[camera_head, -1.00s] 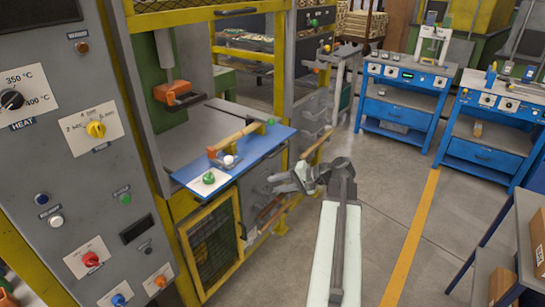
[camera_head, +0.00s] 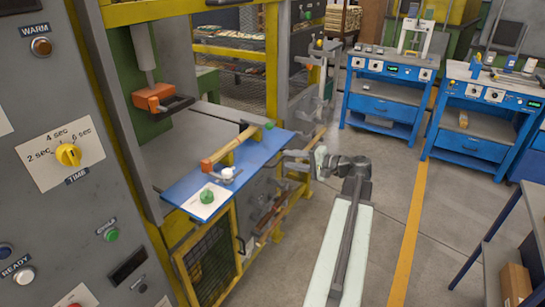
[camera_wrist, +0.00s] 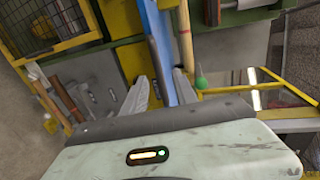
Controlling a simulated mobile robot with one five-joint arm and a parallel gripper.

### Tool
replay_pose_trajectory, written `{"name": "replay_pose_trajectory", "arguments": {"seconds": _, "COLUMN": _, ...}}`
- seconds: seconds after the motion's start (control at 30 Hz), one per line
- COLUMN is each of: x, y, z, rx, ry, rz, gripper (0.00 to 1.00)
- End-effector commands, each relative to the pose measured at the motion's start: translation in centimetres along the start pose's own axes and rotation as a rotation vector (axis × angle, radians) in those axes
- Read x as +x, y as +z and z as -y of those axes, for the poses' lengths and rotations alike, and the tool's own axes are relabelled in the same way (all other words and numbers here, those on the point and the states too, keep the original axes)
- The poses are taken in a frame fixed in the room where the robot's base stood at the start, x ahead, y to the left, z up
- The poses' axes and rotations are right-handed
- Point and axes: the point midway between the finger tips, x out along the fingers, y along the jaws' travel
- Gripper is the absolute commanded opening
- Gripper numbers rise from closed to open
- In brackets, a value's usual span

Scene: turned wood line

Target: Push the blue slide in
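The blue slide (camera_head: 245,163) is a flat blue plate sticking out of the grey press front in the head view. It carries a wooden handle bar (camera_head: 229,146), a white ball (camera_head: 227,172) and a green knob (camera_head: 206,196) on a white label. My gripper (camera_head: 284,161) is just right of the slide's right end, fingers apart, with nothing between them that I can make out. In the wrist view the slide's blue edge (camera_wrist: 158,30) runs down behind the open fingers (camera_wrist: 161,75). I cannot tell whether a finger touches it.
An orange press head (camera_head: 160,98) hangs above the slide. A yellow-framed mesh guard (camera_head: 208,255) is below it. Control panel buttons and dials (camera_head: 67,155) are at left. Blue workbenches (camera_head: 385,95) stand at back right. The floor with a yellow line (camera_head: 408,230) is clear.

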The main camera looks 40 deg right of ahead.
Motion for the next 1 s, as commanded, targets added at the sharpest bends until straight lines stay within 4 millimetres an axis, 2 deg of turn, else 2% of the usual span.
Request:
{"name": "replay_pose_trajectory", "arguments": {"seconds": 0.4, "x": 5.3, "y": -1.0, "z": -0.5, "rx": 0.003, "ry": 0.001, "rz": -0.020, "gripper": 0.34}}
{"name": "replay_pose_trajectory", "arguments": {"seconds": 0.53, "x": 6.1, "y": -1.1, "z": -0.4, "rx": 0.005, "ry": 0.001, "rz": -0.025, "gripper": 0.34}}
{"name": "replay_pose_trajectory", "arguments": {"seconds": 0.77, "x": 6.1, "y": -1.2, "z": -0.4, "rx": 0.005, "ry": 0.001, "rz": -0.027, "gripper": 0.34}}
{"name": "replay_pose_trajectory", "arguments": {"seconds": 0.8, "x": 6.1, "y": -1.2, "z": -0.4, "rx": 0.005, "ry": 0.001, "rz": -0.027, "gripper": 0.29}}
{"name": "replay_pose_trajectory", "arguments": {"seconds": 0.9, "x": 6.0, "y": -1.2, "z": -0.4, "rx": 0.005, "ry": 0.001, "rz": -0.027, "gripper": 0.01}}
{"name": "replay_pose_trajectory", "arguments": {"seconds": 1.0, "x": 6.0, "y": -1.2, "z": -0.3, "rx": 0.006, "ry": 0.000, "rz": -0.028, "gripper": 0.00}}
